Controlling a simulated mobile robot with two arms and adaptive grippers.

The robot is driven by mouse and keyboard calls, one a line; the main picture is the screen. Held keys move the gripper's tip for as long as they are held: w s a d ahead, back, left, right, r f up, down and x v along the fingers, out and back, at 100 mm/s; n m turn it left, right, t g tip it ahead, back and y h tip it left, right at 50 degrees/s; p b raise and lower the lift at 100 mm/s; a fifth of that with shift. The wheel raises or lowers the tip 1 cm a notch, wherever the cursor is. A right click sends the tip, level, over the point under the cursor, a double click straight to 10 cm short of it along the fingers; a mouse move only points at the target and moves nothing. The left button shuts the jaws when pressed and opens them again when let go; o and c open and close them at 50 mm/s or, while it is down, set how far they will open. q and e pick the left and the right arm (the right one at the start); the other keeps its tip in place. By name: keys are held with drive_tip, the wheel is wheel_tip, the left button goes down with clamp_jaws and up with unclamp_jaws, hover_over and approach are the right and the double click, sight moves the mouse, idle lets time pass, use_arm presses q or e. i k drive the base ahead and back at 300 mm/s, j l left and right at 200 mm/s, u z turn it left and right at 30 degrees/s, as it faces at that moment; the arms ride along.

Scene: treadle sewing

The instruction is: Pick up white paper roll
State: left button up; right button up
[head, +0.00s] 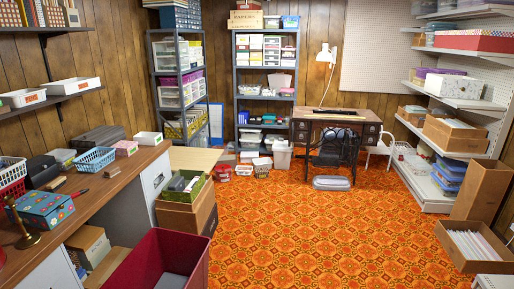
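I cannot make out a white paper roll with certainty in the head view. An open cardboard box (449,259) on the floor at the lower right holds several white, paper-like pieces (474,244); I cannot tell whether any is a roll. Neither my left nor my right gripper is in view.
Patterned orange floor is clear in the middle. A wooden counter (110,172) runs along the left. A red bin (190,240) is near front. A tall cardboard box (480,190) stands right.

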sight(190, 187)
drive_tip(key=i+l, duration=0.1)
drive_tip(key=i, duration=5.25)
drive_tip(key=i+u, duration=0.15)
drive_tip(key=u, duration=0.25)
drive_tip(key=i+u, duration=0.15)
drive_tip(key=u, duration=0.2)
drive_tip(key=i+u, duration=0.1)
drive_tip(key=u, duration=0.3)
drive_tip(key=i+l+u, duration=0.1)
drive_tip(key=u, duration=0.25)
drive_tip(key=l, duration=0.05)
